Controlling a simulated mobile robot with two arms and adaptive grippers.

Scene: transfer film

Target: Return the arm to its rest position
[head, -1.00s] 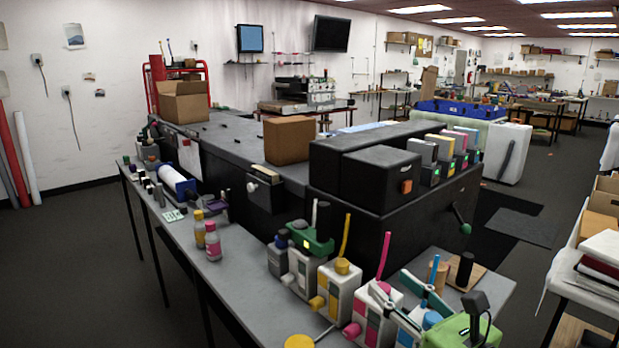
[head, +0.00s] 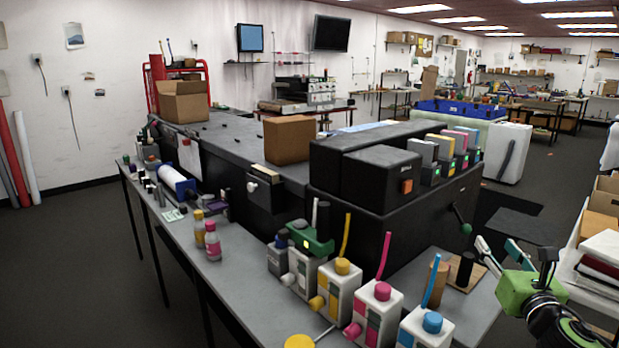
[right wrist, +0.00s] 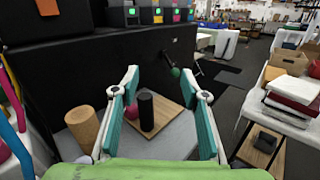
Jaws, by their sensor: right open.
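My right gripper (head: 500,250) is at the right of the head view, above the floor between the grey table and the white side table. Its green body and two teal-padded fingers show. In the right wrist view my right gripper (right wrist: 165,115) has its fingers spread wide, with nothing held. My left gripper is not in view.
The grey table (head: 255,275) holds white ink bottles with a yellow cap (head: 342,266), a magenta cap (head: 383,291) and a blue cap (head: 432,322). A large black machine (head: 390,225) stands behind. A side table with stacked papers (head: 600,255) stands at right.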

